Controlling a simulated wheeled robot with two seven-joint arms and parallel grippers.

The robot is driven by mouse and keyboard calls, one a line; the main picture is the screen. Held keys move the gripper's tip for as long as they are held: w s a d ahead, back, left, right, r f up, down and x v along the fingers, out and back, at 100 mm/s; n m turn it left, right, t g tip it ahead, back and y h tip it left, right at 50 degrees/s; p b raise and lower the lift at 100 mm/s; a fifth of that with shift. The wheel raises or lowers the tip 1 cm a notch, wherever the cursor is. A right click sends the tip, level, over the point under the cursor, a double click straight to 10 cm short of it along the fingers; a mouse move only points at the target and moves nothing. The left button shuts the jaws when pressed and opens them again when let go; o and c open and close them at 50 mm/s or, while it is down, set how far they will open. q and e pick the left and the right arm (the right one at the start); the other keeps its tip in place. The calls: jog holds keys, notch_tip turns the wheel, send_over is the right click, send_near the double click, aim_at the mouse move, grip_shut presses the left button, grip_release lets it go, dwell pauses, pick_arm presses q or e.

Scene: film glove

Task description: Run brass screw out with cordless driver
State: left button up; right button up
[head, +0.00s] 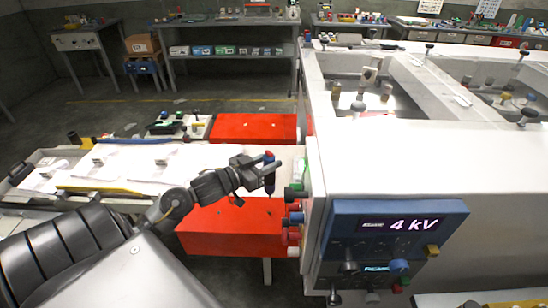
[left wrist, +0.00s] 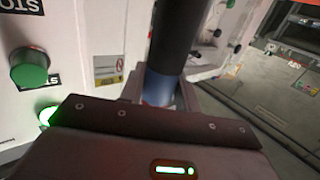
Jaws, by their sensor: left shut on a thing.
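My left gripper (head: 262,176) is shut on the cordless driver (head: 269,183), a slim dark blue tool with a red top. The driver stands roughly upright, pointing down over the near red block (head: 230,230). In the left wrist view the driver (left wrist: 172,40) is a dark cylinder with a blue band, between the jaws. Small dark spots show on the red block's top, but I cannot make out the brass screw or whether the driver's tip touches anything. My right gripper is not in view.
A white cabinet with a blue 4 kV panel (head: 395,232) stands close right of the gripper. Its side carries a green button (left wrist: 28,68) and red and blue knobs. A second red block (head: 255,127) lies behind. A white bench (head: 130,163) extends left.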

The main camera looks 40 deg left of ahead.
aim_at(267, 178)
pick_arm(q)
jog(key=shift+s+r, duration=0.25)
jog(key=shift+s, duration=0.15)
jog(key=shift+w+p, duration=0.1)
jog(key=shift+p, duration=0.2)
jog(key=shift+f, duration=0.6)
jog(key=shift+f+b, duration=0.3)
jog(key=shift+b, duration=0.1)
jog(key=shift+f+b, duration=0.9)
jog(key=shift+f, duration=1.55)
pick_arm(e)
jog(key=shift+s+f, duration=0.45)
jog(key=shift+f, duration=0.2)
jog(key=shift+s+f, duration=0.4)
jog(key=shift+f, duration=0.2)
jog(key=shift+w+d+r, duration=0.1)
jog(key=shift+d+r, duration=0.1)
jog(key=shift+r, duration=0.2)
